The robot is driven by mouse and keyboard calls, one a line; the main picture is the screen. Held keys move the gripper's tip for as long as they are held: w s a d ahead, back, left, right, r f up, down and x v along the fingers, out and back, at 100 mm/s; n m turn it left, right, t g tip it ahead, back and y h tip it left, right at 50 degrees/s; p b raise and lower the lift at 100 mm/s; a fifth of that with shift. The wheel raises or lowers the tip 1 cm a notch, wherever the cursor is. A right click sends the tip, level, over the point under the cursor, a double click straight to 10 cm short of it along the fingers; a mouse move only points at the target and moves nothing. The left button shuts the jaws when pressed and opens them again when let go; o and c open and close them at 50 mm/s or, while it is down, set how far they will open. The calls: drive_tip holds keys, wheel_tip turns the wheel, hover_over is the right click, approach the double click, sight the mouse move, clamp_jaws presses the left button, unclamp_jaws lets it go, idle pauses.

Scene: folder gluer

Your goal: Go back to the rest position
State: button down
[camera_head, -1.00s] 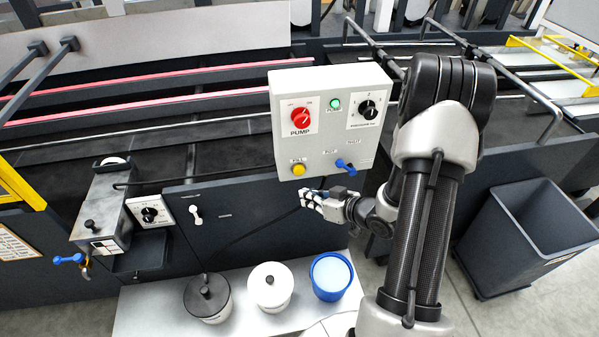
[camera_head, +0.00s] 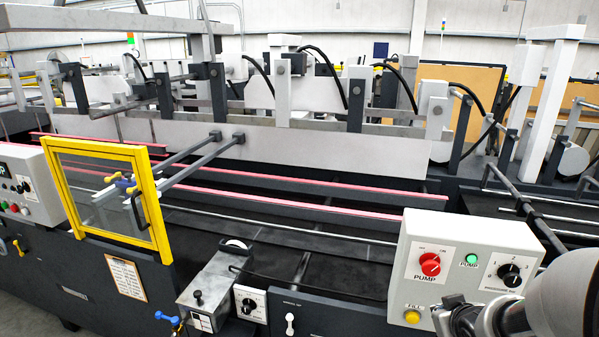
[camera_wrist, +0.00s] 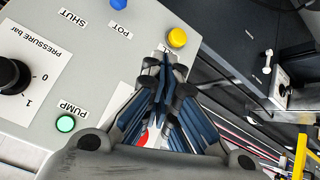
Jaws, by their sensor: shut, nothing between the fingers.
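My gripper (camera_head: 452,308) shows at the lower right of the head view, in front of the lower part of a grey pump control panel (camera_head: 398,290). In the wrist view my gripper (camera_wrist: 164,68) has its blue-padded fingers together, with nothing between them. The fingertips appear near the yellow FILL button (camera_wrist: 177,37); I cannot tell the exact gap. The red PUMP knob (camera_head: 429,264) is in plain sight in the head view but mostly hidden behind the fingers in the wrist view. My arm hides the panel's lower right part in the head view.
The green PUMP lamp (camera_head: 471,260) and black pressure knob (camera_head: 511,275) are on the panel. A yellow-framed guard (camera_head: 163,205) stands at left. A grey glue unit (camera_head: 212,290) and a small dial plate (camera_head: 249,304) are left of the panel. The machine bed lies behind.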

drive_tip(key=s+a+r+g, duration=0.1)
drive_tip(key=s+a+r, duration=0.2)
drive_tip(key=s+a, duration=0.2)
drive_tip(key=s+a+r+g+y, duration=0.1)
drive_tip(key=s+a+r, duration=0.2)
drive_tip(key=s+a, duration=0.3)
drive_tip(key=s+a+r+m+g+y, duration=0.1)
drive_tip(key=s+a+r, duration=0.3)
drive_tip(key=s, duration=0.8)
drive_tip(key=shift+a+g, duration=0.5)
drive_tip(key=shift+a, duration=0.35)
drive_tip(key=c, duration=2.4)
unclamp_jaws()
drive_tip(key=shift+r, duration=0.1)
